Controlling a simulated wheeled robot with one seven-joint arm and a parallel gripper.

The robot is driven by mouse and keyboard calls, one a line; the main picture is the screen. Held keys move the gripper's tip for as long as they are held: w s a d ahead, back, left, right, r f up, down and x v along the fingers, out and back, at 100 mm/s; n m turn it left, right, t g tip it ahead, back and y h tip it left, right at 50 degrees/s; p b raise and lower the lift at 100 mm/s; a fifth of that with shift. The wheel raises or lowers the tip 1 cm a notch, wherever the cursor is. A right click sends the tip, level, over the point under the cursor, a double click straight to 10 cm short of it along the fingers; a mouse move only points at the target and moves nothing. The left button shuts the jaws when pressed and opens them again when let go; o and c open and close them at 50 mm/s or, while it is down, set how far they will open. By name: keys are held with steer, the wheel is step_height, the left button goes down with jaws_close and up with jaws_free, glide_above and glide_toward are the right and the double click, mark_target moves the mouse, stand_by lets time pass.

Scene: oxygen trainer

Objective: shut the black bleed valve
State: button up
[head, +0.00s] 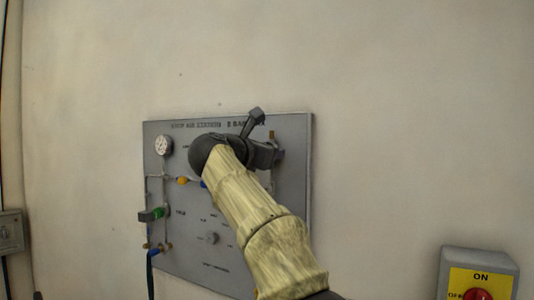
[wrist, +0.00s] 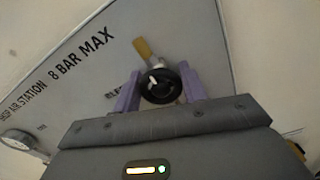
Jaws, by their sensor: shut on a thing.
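The black bleed valve (wrist: 159,84) is a round black handwheel with a light mark on its face, seen in the wrist view. A brass-coloured stem or outlet (wrist: 143,47) rises above it. My gripper (wrist: 158,90) has its two purple fingers on either side of the wheel, shut on it. In the head view my gripper (head: 270,152) is at the upper right of the grey panel (head: 290,215), and my arm hides the valve and the panel's middle.
A gauge (head: 164,145), a green fitting (head: 158,213), a yellow knob (head: 182,181) and a small knob (head: 211,238) are on the panel. A yellow box with a red switch (head: 480,280) is at the lower right. A grey box (head: 11,232) is at the left. Bare wall surrounds the panel.

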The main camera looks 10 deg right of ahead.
steer(key=shift+f, duration=0.2)
steer(key=o, duration=1)
steer(key=shift+r, duration=0.15)
steer(key=shift+a, duration=0.1)
steer(key=b+v, duration=0.2)
steer(key=v, duration=1.5)
steer(key=shift+s+a+b, duration=0.1)
steer(key=shift+b, duration=0.25)
